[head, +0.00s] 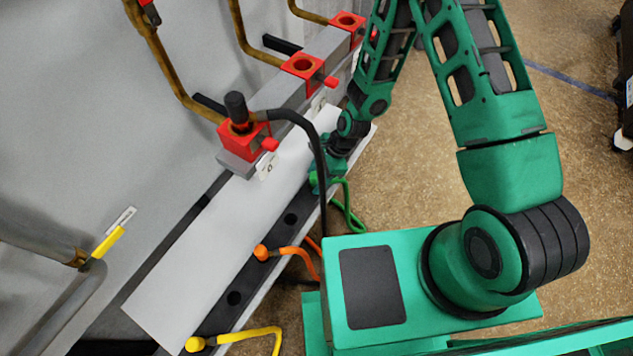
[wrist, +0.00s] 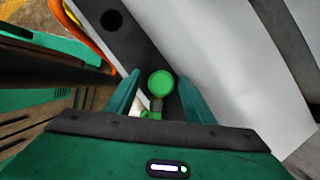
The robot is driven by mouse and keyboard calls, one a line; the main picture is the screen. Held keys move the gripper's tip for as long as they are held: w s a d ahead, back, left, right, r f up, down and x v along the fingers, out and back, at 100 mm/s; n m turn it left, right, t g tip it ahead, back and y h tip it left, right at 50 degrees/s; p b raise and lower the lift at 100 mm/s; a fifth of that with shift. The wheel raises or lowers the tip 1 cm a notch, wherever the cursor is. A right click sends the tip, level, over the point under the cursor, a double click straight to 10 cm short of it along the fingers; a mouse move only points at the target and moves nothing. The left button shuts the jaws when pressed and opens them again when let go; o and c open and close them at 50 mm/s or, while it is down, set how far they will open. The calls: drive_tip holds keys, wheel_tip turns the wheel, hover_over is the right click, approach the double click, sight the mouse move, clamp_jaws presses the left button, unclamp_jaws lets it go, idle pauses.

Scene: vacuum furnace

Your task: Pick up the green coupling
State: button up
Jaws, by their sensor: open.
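The green coupling (wrist: 161,84) shows in the wrist view as a round bright green knob with a short stem, by the dark strip. My gripper (wrist: 160,77) is open, with one green finger on each side of the knob. Small gaps seem to show between knob and fingers; contact cannot be made out. In the head view my gripper (head: 320,178) is at the far part of the dark strip (head: 268,262) and mostly hides the coupling. A green hose (head: 348,210) hangs from there on the right.
An orange coupling (head: 262,252) and a yellow coupling (head: 195,344) stand nearer on the strip, with open holes between. A black hose (head: 318,150) arcs down from a black coupling (head: 237,106) in a red block (head: 243,142), close to my gripper. A white ledge (head: 200,255) lies left.

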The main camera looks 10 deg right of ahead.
drive_tip(key=shift+a+f, duration=0.15)
drive_tip(key=shift+f, duration=0.3)
clamp_jaws()
drive_tip(key=shift+r, duration=0.1)
